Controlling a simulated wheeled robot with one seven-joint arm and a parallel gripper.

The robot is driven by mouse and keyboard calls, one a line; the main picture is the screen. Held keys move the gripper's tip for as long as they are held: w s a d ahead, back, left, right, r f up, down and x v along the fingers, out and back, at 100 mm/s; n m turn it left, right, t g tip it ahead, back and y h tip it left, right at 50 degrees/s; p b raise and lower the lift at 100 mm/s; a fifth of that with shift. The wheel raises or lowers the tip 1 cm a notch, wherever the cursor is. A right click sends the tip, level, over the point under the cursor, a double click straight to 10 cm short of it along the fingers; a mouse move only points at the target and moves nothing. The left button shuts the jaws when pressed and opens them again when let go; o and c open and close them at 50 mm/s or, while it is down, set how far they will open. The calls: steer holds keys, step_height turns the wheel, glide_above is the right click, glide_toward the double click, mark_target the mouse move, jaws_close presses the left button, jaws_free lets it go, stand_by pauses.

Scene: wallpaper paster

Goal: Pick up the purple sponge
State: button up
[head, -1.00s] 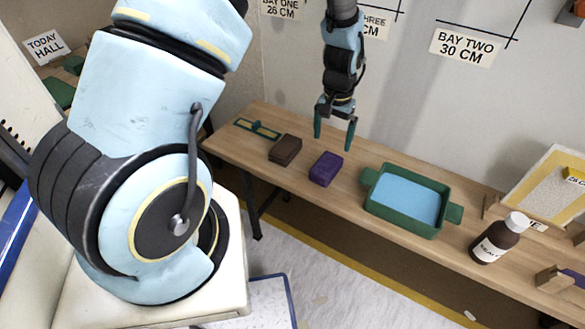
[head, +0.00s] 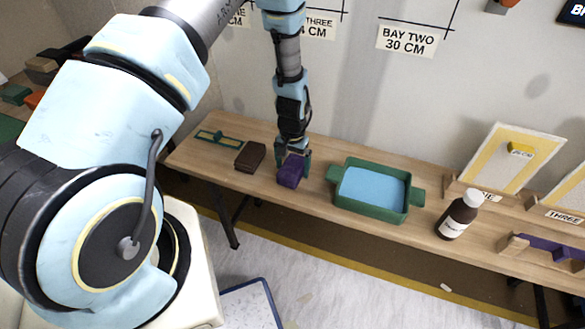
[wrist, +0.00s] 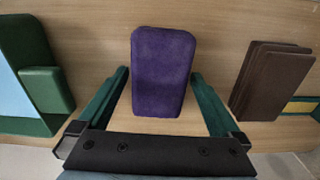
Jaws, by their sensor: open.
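The purple sponge (head: 291,172) lies on the wooden bench between a dark brown block and a green tray. In the wrist view the sponge (wrist: 162,72) lies between the two green fingers, with a gap on each side. My gripper (head: 293,162) is open and lowered around the sponge, pointing down; in the wrist view my gripper (wrist: 160,98) shows its fingers apart. The far part of the sponge is partly hidden by the gripper in the head view.
The green tray (head: 337,203) with blue inside stands right of the sponge. The brown block (head: 250,157) is to its left, with a green and yellow tool (head: 218,137) beyond. A brown bottle (head: 459,215) and paper boards (head: 508,165) stand farther right.

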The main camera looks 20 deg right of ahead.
steer(key=shift+f, duration=0.55)
steer(key=shift+c, duration=0.4)
steer(key=c, duration=1.1)
